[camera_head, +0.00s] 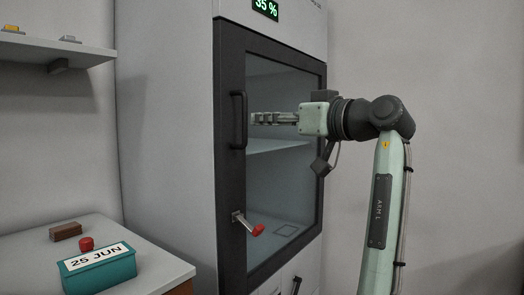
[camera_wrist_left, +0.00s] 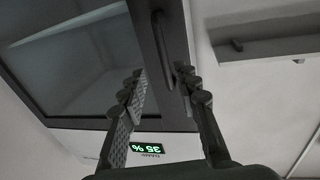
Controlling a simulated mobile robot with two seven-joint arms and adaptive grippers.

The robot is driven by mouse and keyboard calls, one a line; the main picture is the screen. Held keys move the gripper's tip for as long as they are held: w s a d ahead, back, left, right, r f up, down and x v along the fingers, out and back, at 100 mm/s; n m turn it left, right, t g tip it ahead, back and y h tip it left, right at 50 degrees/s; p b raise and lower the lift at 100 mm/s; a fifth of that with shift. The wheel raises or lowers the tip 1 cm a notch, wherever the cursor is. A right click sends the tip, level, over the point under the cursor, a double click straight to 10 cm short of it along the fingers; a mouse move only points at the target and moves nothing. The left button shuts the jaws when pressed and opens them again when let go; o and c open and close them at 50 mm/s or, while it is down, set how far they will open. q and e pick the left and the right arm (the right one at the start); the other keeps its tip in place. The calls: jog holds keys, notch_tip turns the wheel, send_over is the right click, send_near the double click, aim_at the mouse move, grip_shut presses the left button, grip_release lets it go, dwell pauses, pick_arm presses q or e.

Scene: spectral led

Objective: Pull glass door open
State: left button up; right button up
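The glass door (camera_head: 283,160) has a dark frame, is set in a tall grey cabinet and looks closed. Its dark vertical handle (camera_head: 239,120) is on the left side of the frame. My left gripper (camera_head: 256,118) is in front of the door, with its fingertips just right of the handle in the head view. In the left wrist view the gripper (camera_wrist_left: 160,75) is open, and the handle (camera_wrist_left: 163,50) shows beyond and between its two fingertips. I see no contact; the exact distance cannot be told. My right gripper is not in view.
A red-tipped lever (camera_head: 250,225) sticks out low on the door frame. A display (camera_head: 265,8) above the door reads 35 %. A side counter (camera_head: 150,262) holds a teal date block (camera_head: 98,268) and a brown block (camera_head: 65,231). A wall shelf (camera_head: 50,45) is at upper left.

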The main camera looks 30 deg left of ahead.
aim_at(246, 116)
pick_arm(q)
jog(key=x, duration=0.7)
jog(key=shift+s+a+r, duration=0.2)
jog(key=shift+a+r, duration=0.1)
jog(key=shift+a, duration=0.15)
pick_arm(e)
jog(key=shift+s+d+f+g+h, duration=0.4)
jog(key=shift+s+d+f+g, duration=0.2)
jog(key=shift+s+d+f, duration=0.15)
pick_arm(q)
grip_shut()
